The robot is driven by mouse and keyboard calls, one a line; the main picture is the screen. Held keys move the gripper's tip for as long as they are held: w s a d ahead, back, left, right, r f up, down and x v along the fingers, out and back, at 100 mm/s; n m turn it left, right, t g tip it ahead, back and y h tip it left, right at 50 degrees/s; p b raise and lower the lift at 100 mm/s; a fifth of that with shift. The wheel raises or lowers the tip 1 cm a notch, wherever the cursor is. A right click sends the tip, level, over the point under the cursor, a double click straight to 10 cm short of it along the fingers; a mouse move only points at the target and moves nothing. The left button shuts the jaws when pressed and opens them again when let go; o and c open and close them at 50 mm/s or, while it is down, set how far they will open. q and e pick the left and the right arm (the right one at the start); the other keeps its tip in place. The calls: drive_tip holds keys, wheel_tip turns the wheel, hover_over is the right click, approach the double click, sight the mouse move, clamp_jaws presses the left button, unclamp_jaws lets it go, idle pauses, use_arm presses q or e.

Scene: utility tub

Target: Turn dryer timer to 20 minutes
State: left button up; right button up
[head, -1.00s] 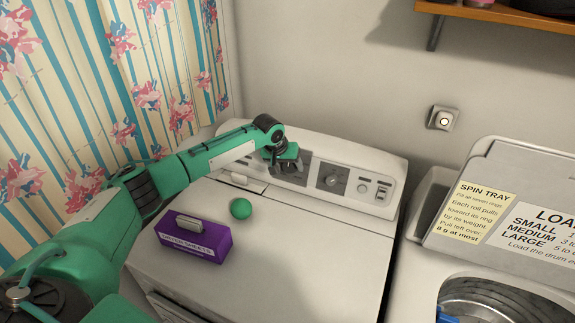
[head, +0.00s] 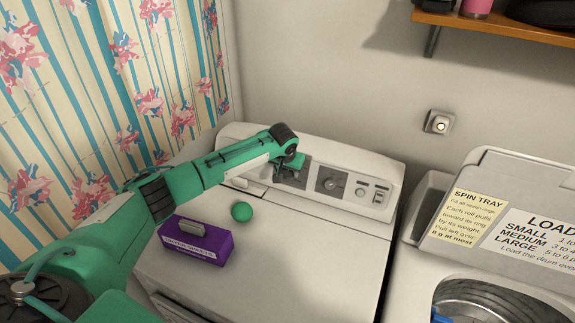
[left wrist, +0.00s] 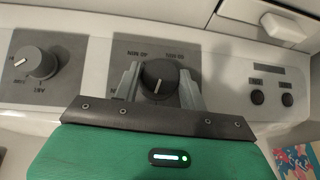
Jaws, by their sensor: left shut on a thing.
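The dryer (head: 300,242) stands at the middle, its control panel along the back. The timer dial (left wrist: 158,86) is a dark round knob with a white pointer line on a grey plate with minute markings. My left gripper (left wrist: 160,88) is shut on the timer dial, one finger on each side. In the head view my left gripper (head: 290,174) covers that dial. My right gripper does not show.
A second dial (head: 330,184) sits to the right on the panel, with buttons beyond it. A purple dryer-sheet box (head: 196,242) and a green ball (head: 242,212) lie on the dryer top below my arm. A washer (head: 428,262) stands at right.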

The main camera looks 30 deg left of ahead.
use_arm(q)
drive_tip(key=shift+d+r+m+y+p, duration=0.1)
drive_tip(key=shift+d+m+y+p, duration=0.1)
drive_tip(key=shift+m+y+p, duration=0.45)
drive_tip(key=shift+d+m+y+p, duration=0.1)
drive_tip(key=shift+m+y+p, duration=0.45)
drive_tip(key=shift+y, duration=0.6)
drive_tip(key=shift+f+m+t+y, duration=0.25)
drive_tip(key=shift+m+t+y, duration=0.25)
drive_tip(key=shift+m+y, duration=0.35)
drive_tip(key=shift+d+f+m+t+y, duration=0.1)
drive_tip(key=shift+m+t+y, duration=0.3)
drive_tip(key=shift+m+y, duration=0.6)
drive_tip(key=shift+s, duration=0.1)
drive_tip(key=o, duration=1)
